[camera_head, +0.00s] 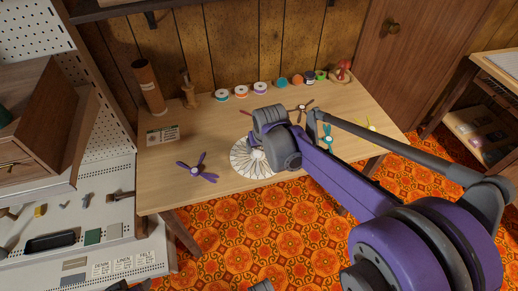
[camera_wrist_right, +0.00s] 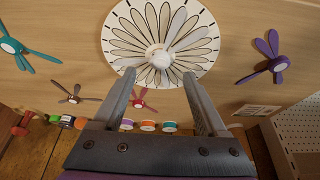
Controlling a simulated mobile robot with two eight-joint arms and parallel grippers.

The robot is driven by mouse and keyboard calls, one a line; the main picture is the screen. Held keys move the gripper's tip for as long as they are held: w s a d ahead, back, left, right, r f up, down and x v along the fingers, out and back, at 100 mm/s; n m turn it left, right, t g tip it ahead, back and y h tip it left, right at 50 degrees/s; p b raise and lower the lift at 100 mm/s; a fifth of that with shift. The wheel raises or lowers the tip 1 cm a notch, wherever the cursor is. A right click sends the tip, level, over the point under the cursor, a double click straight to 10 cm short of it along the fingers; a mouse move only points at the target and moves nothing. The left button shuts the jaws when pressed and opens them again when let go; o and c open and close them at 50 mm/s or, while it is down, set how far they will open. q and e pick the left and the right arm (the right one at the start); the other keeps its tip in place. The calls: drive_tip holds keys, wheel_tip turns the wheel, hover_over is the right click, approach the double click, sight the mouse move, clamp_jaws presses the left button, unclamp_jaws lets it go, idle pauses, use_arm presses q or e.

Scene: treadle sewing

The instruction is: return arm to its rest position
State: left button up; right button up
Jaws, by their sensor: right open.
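My right arm (camera_head: 345,180), purple and grey, reaches in from the right over the table. Its wrist end (camera_head: 268,118) is above the far side of a white round disc with a petal pattern (camera_head: 243,166).
On the wooden table (camera_head: 205,130) are a purple rotor (camera_head: 196,171), a teal rotor (camera_head: 328,139), a dark brown rotor (camera_head: 302,107), a card (camera_head: 163,135) and a row of spools (camera_head: 241,91). A tool board (camera_head: 90,225) stands at left, a shelf unit (camera_head: 470,115) at right.

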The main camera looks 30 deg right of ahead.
drive_tip(key=d+v, duration=0.1)
drive_tip(key=v, duration=0.5)
drive_tip(key=s+a+r+n+p, duration=0.1)
drive_tip(key=s+a+p, duration=0.3)
drive_tip(key=s, duration=0.4)
drive_tip(key=s+a+r+n+t+y+p, duration=0.1)
drive_tip(key=s+a+p, duration=0.3)
drive_tip(key=s, duration=0.5)
drive_tip(key=shift+a+r+n, duration=0.5)
drive_tip(key=shift+a+r, duration=0.05)
drive_tip(key=shift+a, duration=0.6)
drive_tip(key=shift+s, duration=0.1)
